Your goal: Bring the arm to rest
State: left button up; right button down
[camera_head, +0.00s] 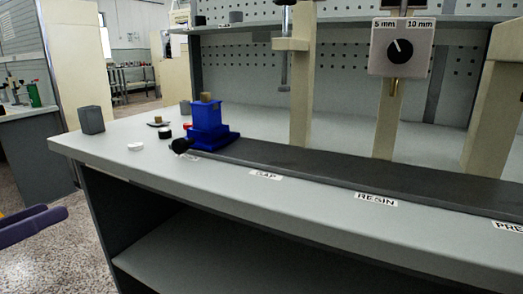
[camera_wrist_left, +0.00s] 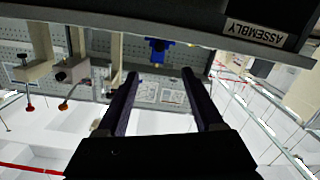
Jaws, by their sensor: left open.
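My left gripper (camera_head: 48,217) shows at the left edge of the head view, with dark purple fingers. It is away from the workbench (camera_head: 225,192), in front of and to the left of its near left corner. In the left wrist view the two fingers of the left gripper (camera_wrist_left: 160,76) stand wide apart with nothing between them. The blue spindle fixture (camera_head: 207,120) stands on the bench, apart from the gripper, and it also shows small in the wrist view (camera_wrist_left: 157,45). My right gripper is not in view.
A grey block (camera_head: 91,120), a white disc (camera_head: 136,147) and a black disc (camera_head: 165,133) lie on the bench's left end. A dark rail (camera_head: 330,172) runs right from the fixture. Posts and a dial box (camera_head: 402,48) stand behind. An open shelf (camera_head: 220,262) lies below.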

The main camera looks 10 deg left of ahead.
pick_arm(q)
jog(key=s+d+r+g+y+p, duration=0.1)
jog(key=s+d+r+g+p, duration=0.15)
jog(key=d+p, duration=0.4)
jog(key=s+d+r+g+y+p, duration=0.1)
jog(key=s+d+r+g+p, duration=0.15)
jog(key=d+p, duration=0.35)
jog(key=s+d+r+m+g+y+p, duration=0.1)
jog(key=s+r+g+y+p, duration=0.3)
jog(key=s+r+g+p, duration=0.7)
notch_tip(320, 180, up, 38)
jog(key=s+t+p, duration=0.1)
jog(key=t+p, duration=0.2)
jog(key=p, duration=3.6)
jog(key=shift+s, duration=0.15)
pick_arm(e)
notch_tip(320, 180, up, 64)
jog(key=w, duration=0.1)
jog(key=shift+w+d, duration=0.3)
